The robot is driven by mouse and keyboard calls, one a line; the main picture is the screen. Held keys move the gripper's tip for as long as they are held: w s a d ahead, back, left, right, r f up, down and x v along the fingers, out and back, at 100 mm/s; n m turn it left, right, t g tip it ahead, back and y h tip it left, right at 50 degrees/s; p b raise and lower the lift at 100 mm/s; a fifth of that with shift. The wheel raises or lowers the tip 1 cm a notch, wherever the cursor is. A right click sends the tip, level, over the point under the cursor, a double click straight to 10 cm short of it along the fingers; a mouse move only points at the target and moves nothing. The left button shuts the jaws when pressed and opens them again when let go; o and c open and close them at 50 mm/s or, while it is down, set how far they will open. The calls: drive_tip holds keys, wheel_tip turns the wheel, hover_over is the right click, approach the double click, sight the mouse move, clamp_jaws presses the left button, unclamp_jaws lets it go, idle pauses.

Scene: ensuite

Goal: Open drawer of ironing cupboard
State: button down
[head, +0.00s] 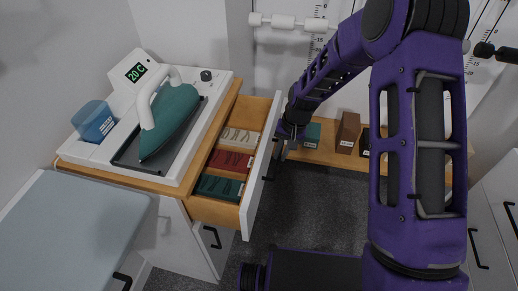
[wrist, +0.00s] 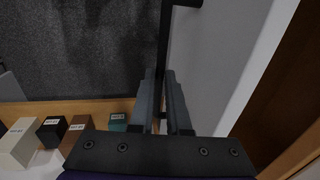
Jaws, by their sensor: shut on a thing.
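The ironing cupboard (head: 172,210) stands at the left, with a wooden top. Its drawer (head: 251,170) is pulled well out, so its inside shows. Several folded items lie in it, among them a beige one (head: 239,138), a red one (head: 232,162) and a dark green one (head: 220,187). My gripper (head: 284,142) is at the far part of the drawer's white front. In the wrist view my gripper (wrist: 162,82) is shut on the black drawer handle (wrist: 164,45), which runs between its fingers. The arm hides part of the gripper in the head view.
A teal iron (head: 170,120) rests on a white station with a display. A pale ironing board (head: 75,235) is at lower left. A low wooden shelf (head: 325,153) with small boxes lies behind the gripper. Dark carpet (head: 310,205) is clear right of the drawer.

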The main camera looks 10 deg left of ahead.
drive_tip(key=d, duration=0.6)
drive_tip(key=shift+s+d, duration=0.2)
drive_tip(key=shift+s, duration=0.1)
drive_tip(key=c, duration=0.9)
unclamp_jaws()
drive_tip(key=d+r, duration=0.1)
drive_tip(key=r, duration=0.4)
drive_tip(key=d+r+p, duration=0.1)
drive_tip(key=r, duration=0.5)
drive_tip(key=d+r, duration=0.1)
drive_tip(key=r, duration=0.5)
drive_tip(key=shift+s+d+p, duration=0.1)
drive_tip(key=shift+d+p, duration=0.1)
drive_tip(key=shift+p, duration=0.2)
drive_tip(key=shift+r, duration=0.1)
